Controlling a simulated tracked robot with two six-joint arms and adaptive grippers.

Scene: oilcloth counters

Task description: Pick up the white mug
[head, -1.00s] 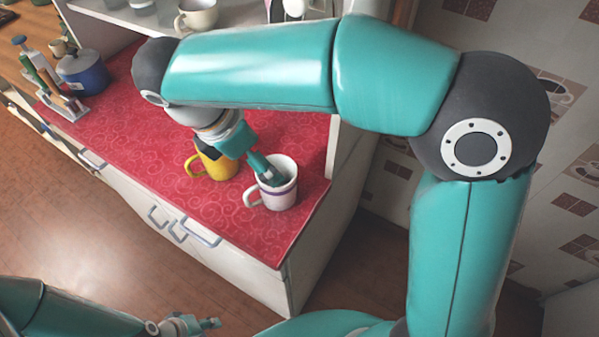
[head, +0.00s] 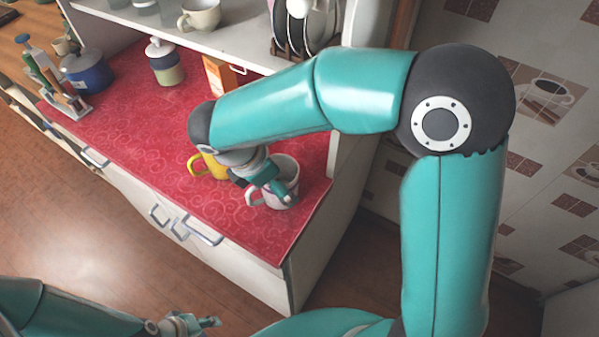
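The white mug (head: 288,168) stands upright on the red counter near its right front corner, with its handle to the left. My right gripper (head: 287,196) is at the mug, its fingers crossing the near side and hiding part of the rim and wall. Whether the fingers have closed on the wall cannot be made out. My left gripper (head: 206,323) is low at the bottom edge, over the floor, far from the mug and with nothing visible in it. It is too small to tell how far its fingers are apart.
A yellow mug (head: 199,165) stands just left of the white mug, partly behind my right wrist. A jar (head: 164,62), blue pot (head: 86,72) and utensil stand (head: 68,104) are farther back. A shelf (head: 225,40) holds a cup (head: 200,14) and plates. The counter's front left is clear.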

